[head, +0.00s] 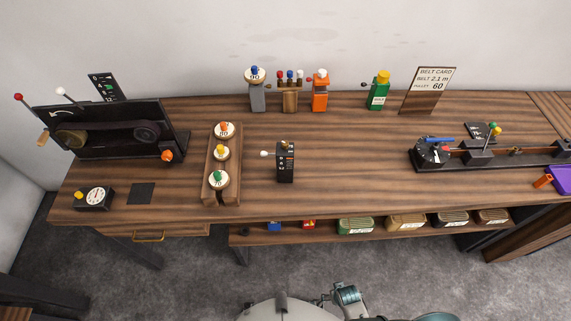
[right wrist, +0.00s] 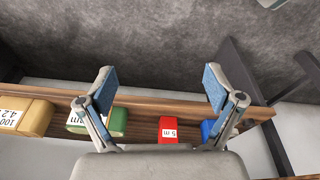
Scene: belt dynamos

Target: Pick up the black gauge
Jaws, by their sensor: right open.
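A small black box with a round white dial and a yellow knob, the black gauge (head: 95,198), stands at the front left of the wooden table in the head view. It is beside a flat dark square and apart from other things. My right gripper (right wrist: 160,84) is open and empty in the right wrist view, its blue-padded fingers spread wide. The lower shelf and floor show beyond it, and the gauge is not in that view. My left gripper is not in view.
A belt machine (head: 112,131) stands behind the gauge. A wooden rack (head: 210,190) with round-topped pieces and a black upright device (head: 286,162) stand to its right. Boxes, including a red one (right wrist: 168,129), sit on the lower shelf. The table's front middle is clear.

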